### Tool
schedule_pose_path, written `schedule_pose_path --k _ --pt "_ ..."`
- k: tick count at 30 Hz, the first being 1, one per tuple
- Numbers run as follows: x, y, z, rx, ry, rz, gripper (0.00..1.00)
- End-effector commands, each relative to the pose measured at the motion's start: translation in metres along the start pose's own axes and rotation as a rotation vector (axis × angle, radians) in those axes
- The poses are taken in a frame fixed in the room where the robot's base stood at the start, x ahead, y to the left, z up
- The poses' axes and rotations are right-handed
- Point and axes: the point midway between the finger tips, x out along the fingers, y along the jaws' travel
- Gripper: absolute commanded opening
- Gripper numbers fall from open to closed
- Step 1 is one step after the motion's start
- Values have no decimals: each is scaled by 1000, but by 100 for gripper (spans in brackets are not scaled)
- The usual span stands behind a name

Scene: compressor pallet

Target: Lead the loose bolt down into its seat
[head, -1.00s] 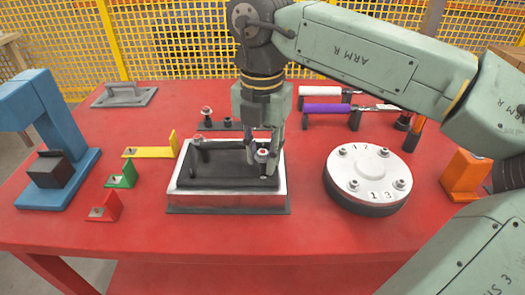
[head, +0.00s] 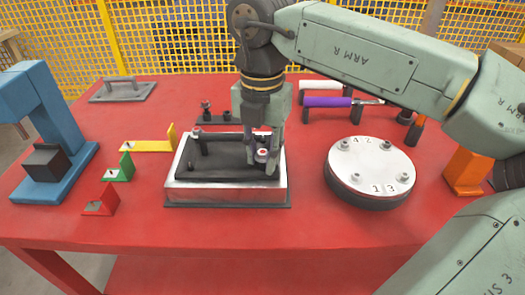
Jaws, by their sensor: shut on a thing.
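A bolt (head: 262,154) with a red-marked top is held upright between the fingers of my gripper (head: 263,160), which is shut on it. It is at the right part of a silver box (head: 225,194) with a dark top plate (head: 215,165). The fingertips are at or just above the dark plate. The bolt's lower end and its seat are hidden, so I cannot tell whether the bolt touches the seat. A dark handle (head: 198,140) stands on the left part of the plate.
A round white disc (head: 371,165) with several numbered bolts stands on the right. A dark bolt rack (head: 218,123) is behind the box. Yellow (head: 148,146), green (head: 118,168) and red (head: 99,203) gauges stand left, beyond them a blue press (head: 45,130). The front table strip is clear.

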Motion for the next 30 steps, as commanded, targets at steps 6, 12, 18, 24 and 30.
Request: schedule_pose_path --k 6,12,18,24,30 --pt "5 0 0 0 0 0 0" --pt "9 0 0 0 0 0 0" --pt "8 0 0 0 0 0 37" --pt "8 0 0 0 0 0 48" --pt "8 0 0 0 0 0 48"
